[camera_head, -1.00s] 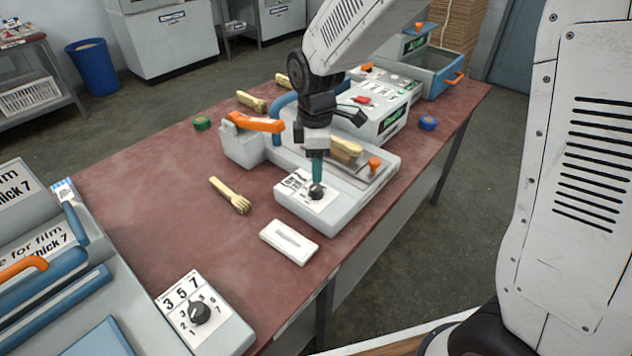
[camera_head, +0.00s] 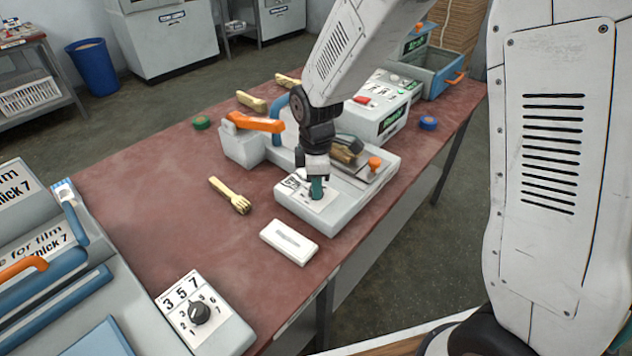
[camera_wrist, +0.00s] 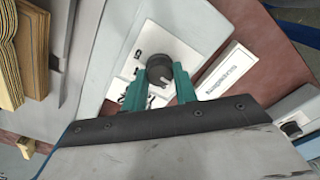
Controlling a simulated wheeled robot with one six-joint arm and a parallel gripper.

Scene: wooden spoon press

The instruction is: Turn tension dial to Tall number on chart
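The black dial (camera_wrist: 158,68) sits on a white numbered plate (camera_wrist: 127,68) at the front corner of the grey press (camera_head: 340,216). In the head view my gripper (camera_head: 316,188) is lowered over this dial and mostly hides it. In the wrist view its two teal fingers (camera_wrist: 168,78) stand apart on either side of the dial's near part. I cannot tell whether both fingers touch it. The plate's numbers are partly covered and the dial's setting is unreadable. A second black dial (camera_head: 200,313) is on the left machine, beside a plate reading 3 5 7.
A white labelled block (camera_head: 289,242) lies beside the press; its text is too small to read. A wooden spoon or fork piece (camera_head: 231,195) lies left of the press. The press has an orange-handled lever (camera_head: 256,123) and an orange knob (camera_head: 375,163). The red tabletop (camera_head: 150,190) has free room.

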